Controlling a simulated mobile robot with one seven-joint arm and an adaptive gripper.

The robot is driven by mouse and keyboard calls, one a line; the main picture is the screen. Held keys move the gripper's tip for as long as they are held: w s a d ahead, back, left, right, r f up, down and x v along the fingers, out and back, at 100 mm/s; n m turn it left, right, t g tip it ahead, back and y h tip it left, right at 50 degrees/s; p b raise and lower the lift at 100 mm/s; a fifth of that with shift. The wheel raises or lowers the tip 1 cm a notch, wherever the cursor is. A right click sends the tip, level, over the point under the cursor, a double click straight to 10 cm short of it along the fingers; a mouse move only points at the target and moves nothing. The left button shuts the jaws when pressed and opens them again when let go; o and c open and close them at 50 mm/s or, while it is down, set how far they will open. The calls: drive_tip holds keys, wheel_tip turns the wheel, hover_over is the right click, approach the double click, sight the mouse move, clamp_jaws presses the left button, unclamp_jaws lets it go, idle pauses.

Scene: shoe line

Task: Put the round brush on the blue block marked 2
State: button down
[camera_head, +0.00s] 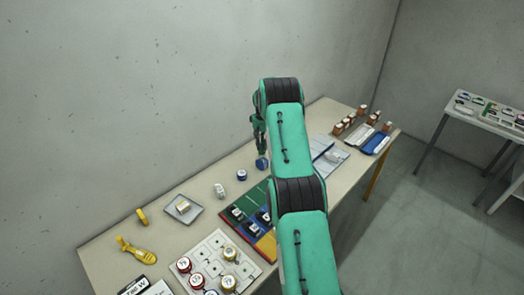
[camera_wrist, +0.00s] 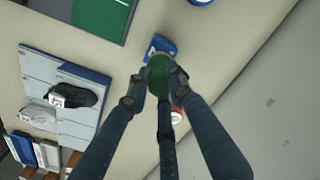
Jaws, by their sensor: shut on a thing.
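My gripper (camera_wrist: 160,82) is shut on a green round thing (camera_wrist: 158,68), which I take to be the round brush. In the head view my gripper (camera_head: 261,148) is over the table behind my arm. A blue block (camera_wrist: 161,45) shows right behind the green thing in the wrist view. It also shows just below my gripper in the head view (camera_head: 262,163). I cannot tell whether the green thing touches the block. No number can be read on the block. My fingers hide part of the green thing.
A blue-and-white round tin (camera_head: 241,174) stands left of the block. A red-and-white round thing (camera_wrist: 177,116) is close to my fingers. A wall runs behind.

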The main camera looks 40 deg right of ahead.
sight(262, 149)
drive_tip(key=shift+f, duration=0.1)
idle(0.3)
drive_tip(key=shift+f, duration=1.7)
drive_tip(key=shift+f, duration=0.1)
drive_tip(key=c, duration=1.5)
unclamp_jaws()
drive_tip(key=shift+c, duration=0.2)
wheel_tip(262, 149, up, 12)
drive_tip(key=shift+f, duration=0.15)
drive_tip(key=shift+r, duration=0.3)
